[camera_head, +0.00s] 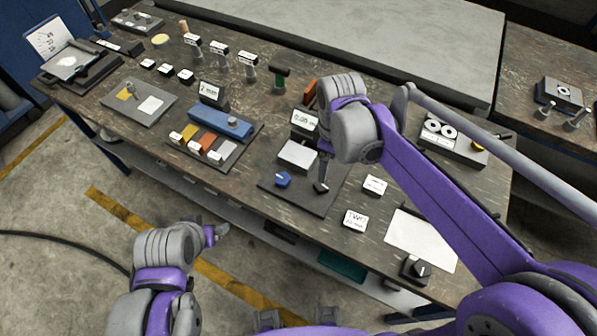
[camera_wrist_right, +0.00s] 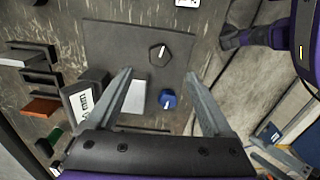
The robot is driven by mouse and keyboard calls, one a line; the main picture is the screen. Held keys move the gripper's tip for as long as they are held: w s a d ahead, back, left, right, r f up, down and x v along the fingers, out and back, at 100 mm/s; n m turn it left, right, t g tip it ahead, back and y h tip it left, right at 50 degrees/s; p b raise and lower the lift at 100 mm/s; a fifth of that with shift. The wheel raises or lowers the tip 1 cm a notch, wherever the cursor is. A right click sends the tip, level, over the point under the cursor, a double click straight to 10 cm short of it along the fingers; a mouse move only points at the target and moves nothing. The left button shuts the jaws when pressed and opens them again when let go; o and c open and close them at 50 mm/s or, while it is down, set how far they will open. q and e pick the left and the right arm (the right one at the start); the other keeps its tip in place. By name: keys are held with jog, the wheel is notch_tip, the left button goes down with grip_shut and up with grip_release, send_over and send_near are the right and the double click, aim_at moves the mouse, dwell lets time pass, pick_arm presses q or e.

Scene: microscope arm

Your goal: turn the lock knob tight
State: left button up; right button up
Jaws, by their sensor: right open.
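A dark plate (camera_head: 300,205) on the bench carries a small blue knob (camera_head: 283,179) and a black knob (camera_head: 320,187), each with a white pointer line. I cannot tell from the pictures which is the lock knob. In the right wrist view the black many-sided knob (camera_wrist_right: 160,54) lies beyond the fingertips, and the blue knob (camera_wrist_right: 168,99) shows between the fingers. My right gripper (camera_wrist_right: 158,76) is open and empty above the plate; in the head view its arm partly hides it. My left gripper (camera_head: 216,232) is in front of the bench, away from the plate, its jaws unclear.
A light block (camera_head: 298,155) and a display (camera_head: 304,123) stand by the knobs. Small labelled cards (camera_head: 355,220) lie to the right, near a white sheet (camera_head: 420,240) and another dark knob block (camera_head: 416,269). A blue tool (camera_head: 220,122) lies on a plate to the left.

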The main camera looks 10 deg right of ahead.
aim_at(321, 188)
pick_arm(q)
jog(key=shift+s+a+f+b, duration=0.2)
jog(key=shift+s+f+b, duration=0.05)
jog(key=shift+f+b, duration=0.25)
pick_arm(e)
jog(key=f, duration=1)
jog(key=shift+w+a+f, duration=0.25)
jog(key=shift+a+f, duration=0.05)
jog(key=shift+f, duration=0.1)
grip_shut()
